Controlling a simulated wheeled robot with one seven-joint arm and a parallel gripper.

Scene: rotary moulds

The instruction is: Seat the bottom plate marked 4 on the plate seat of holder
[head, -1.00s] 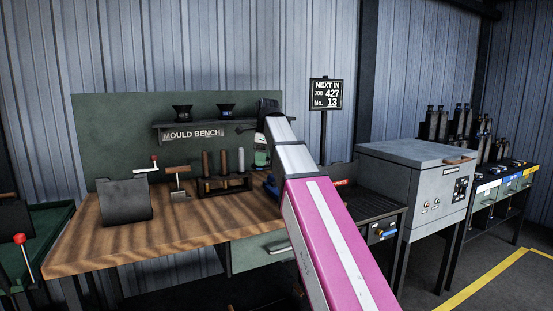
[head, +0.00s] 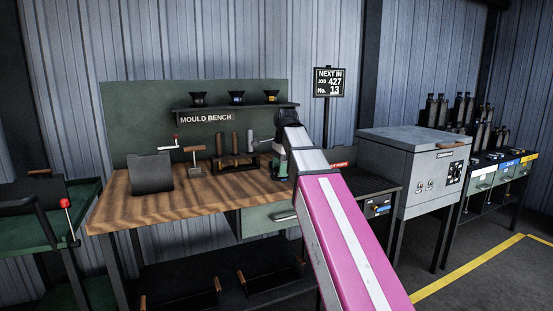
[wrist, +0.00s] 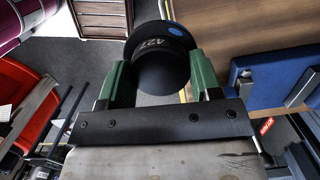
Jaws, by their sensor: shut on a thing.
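In the wrist view my gripper (wrist: 160,72) has its two green fingers closed on the sides of a black round piece (wrist: 160,48). The piece has a white marking that reads 427 and a blue spot on its face. I cannot confirm from this view that it is the bottom plate marked 4. A blue block-like fixture (wrist: 282,76), with a metal part at its edge, lies to the right of my gripper, apart from the piece. It may be the holder; its plate seat cannot be made out. In the head view my gripper (head: 280,166) is over the right end of the bench, partly hidden by my arm.
The wooden mould bench (head: 135,208) carries a dark box (head: 152,173), a small press-like tool (head: 195,158) and a rack with upright handled tools (head: 236,160). A shelf (head: 190,107) holds cups. A grey oven-like cabinet (head: 415,160) stands right. The bench front is clear.

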